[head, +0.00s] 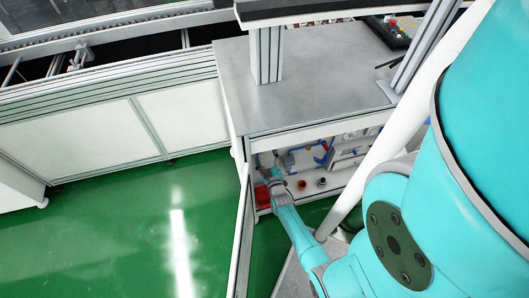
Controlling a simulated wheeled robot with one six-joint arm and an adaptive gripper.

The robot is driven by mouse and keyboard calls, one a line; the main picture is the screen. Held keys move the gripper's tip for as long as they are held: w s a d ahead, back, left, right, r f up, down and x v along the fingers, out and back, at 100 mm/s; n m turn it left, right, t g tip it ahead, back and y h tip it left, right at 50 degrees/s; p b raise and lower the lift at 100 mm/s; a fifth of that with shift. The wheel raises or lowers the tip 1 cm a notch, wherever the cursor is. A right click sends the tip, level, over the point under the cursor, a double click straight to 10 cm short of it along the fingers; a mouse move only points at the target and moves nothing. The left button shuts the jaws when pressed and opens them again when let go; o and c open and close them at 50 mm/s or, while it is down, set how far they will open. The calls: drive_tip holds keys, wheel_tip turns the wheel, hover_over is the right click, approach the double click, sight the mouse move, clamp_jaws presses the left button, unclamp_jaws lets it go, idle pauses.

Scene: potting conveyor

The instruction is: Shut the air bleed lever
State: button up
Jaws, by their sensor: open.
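My gripper (266,171) is at the end of my teal arm, inside the open cabinet under the steel-topped bench. It is small and dark in the head view, and its jaws are open. I see nothing held between them. Blue fittings (321,160) on pale pipework sit to the right of the gripper, apart from it. I cannot tell for sure which small part is the air bleed lever, or how it is turned. The wrist and the bench edge may hide part of the fittings near the gripper.
The cabinet door (241,235) stands open left of my arm. A red object (263,197) lies low in the cabinet, close to my wrist. Small round parts (322,182) sit on the cabinet floor. The bench top (335,70) overhangs the opening. Green floor (120,240) is clear at left.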

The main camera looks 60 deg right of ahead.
drive_tip(key=shift+x, duration=1.25)
drive_tip(key=shift+c, duration=0.2)
drive_tip(key=c, duration=1.1)
drive_tip(key=shift+d+f+m, duration=0.1)
drive_tip(key=shift+f+m, duration=0.1)
drive_tip(key=shift+m, duration=1)
drive_tip(key=shift+a+f+m, duration=0.1)
drive_tip(key=shift+f+m, duration=0.15)
drive_tip(key=shift+m, duration=0.95)
drive_tip(key=shift+d+f+m, duration=0.1)
drive_tip(key=shift+f+m, duration=0.1)
drive_tip(key=shift+m, duration=1)
